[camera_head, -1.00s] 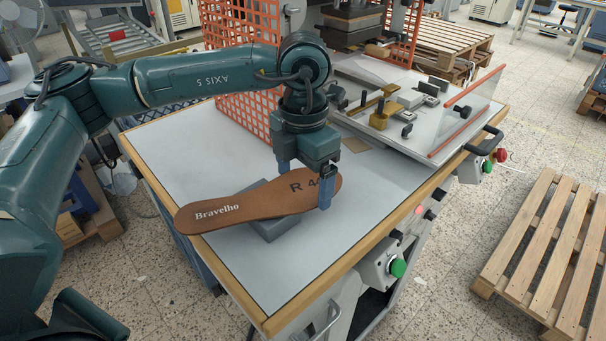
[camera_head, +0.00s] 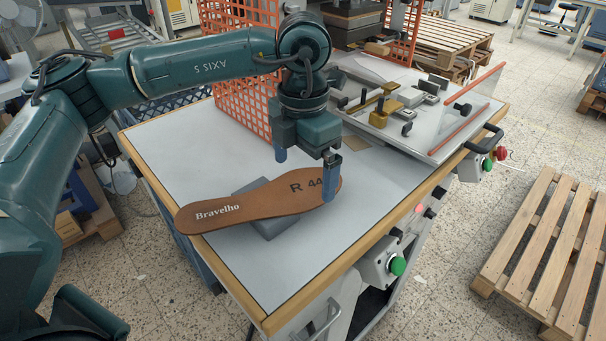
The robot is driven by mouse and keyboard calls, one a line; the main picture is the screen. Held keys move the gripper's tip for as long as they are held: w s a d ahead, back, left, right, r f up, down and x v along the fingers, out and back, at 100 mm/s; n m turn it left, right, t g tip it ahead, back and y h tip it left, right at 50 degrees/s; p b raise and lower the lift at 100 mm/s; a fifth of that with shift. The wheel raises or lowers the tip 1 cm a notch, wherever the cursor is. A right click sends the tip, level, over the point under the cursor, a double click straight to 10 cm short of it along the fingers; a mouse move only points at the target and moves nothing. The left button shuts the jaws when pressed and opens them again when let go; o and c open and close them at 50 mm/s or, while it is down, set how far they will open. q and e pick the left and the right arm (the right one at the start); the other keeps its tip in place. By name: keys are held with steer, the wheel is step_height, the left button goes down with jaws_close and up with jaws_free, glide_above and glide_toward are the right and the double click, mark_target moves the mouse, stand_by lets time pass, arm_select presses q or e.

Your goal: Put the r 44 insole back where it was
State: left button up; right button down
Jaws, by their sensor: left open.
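The brown R 44 insole (camera_head: 262,205), marked "Bravelho" and "R 44", lies across a low grey block (camera_head: 283,225) on the worktable's front part. I cannot tell whether that finger touches the insole. My right gripper is not in view.
The white worktable (camera_head: 185,165) has a wooden edge and free room around the insole. An orange mesh guard (camera_head: 240,115) stands behind. A plate with brass clamps (camera_head: 385,112) and a clear shield (camera_head: 470,112) is at the back right. A green button (camera_head: 398,266) is on the front side.

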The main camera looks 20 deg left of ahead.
arm_select(q)
step_height(320, 180, up, 10)
steer(key=shift+b, duration=0.4)
steer(key=shift+f, duration=0.15)
